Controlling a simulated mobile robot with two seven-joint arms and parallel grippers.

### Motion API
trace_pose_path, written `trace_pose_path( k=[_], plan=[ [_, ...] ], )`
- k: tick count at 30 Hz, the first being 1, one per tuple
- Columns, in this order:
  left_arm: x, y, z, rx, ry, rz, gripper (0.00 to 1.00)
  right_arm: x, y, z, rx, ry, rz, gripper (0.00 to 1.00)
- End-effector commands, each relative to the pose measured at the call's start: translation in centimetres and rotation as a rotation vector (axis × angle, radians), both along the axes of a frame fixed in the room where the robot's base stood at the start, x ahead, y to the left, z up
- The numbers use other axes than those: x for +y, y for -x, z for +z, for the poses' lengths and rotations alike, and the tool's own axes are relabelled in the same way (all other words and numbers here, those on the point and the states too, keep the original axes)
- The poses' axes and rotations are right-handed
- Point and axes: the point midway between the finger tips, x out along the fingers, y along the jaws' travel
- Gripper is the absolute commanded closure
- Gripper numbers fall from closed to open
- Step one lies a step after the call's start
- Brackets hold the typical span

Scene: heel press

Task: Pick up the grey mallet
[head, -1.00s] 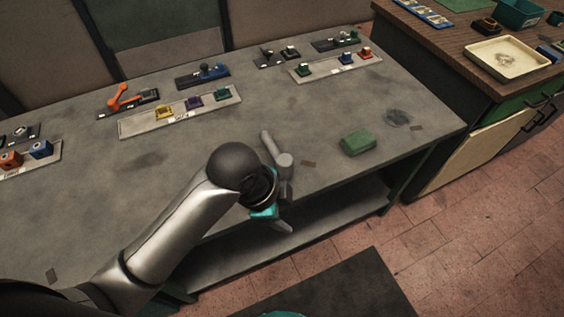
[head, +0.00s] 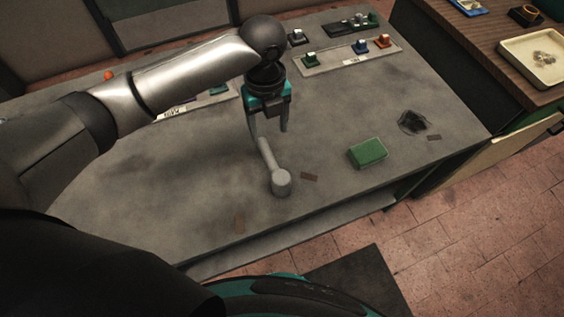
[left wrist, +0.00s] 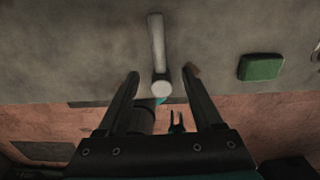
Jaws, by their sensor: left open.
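The grey mallet (head: 281,183) lies on the grey workbench, its handle pointing away from me and its round head nearer the front edge. My left gripper (head: 268,133) is open and points down at the handle's far end. In the head view its fingers partly overlap that end; I cannot tell whether they touch it. In the left wrist view the mallet (left wrist: 157,42) appears between the open fingers of my left gripper (left wrist: 161,74), with its head toward the wrist.
A green block (head: 367,152) lies right of the mallet, with a dark stain beyond it. A light rack (head: 346,58) with small coloured pieces stands at the back. A wooden counter with a cream tray (head: 535,62) is at the right. The bench around the mallet is mostly clear.

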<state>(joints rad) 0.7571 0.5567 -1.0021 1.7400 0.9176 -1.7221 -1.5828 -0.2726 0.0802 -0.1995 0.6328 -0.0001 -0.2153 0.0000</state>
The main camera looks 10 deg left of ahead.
Motion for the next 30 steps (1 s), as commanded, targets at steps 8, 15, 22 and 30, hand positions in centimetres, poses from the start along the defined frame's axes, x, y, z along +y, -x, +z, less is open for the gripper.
trace_pose_path(
  k=[8, 15, 22, 30],
  plan=[
    [-0.1, 0.2, -6.2, 0.004, 0.0, 0.002, 0.32, -0.2, 4.4, -1.5, 0.071, 0.006, 0.0, 0.5],
    [-0.1, 0.1, -8.9, 0.001, 0.001, 0.001, 0.32, -0.1, 3.2, -1.9, 0.052, 0.004, 0.0, 0.5],
    [-0.1, 0.3, -11.2, 0.004, 0.0, 0.001, 0.32, -0.1, 2.2, -2.2, 0.034, 0.001, 0.0, 0.5],
    [-0.2, 0.4, -14.3, 0.0, 0.0, 0.0, 0.32, -0.1, 2.3, -2.9, 0.036, 0.002, 0.0, 0.5]
  ],
)
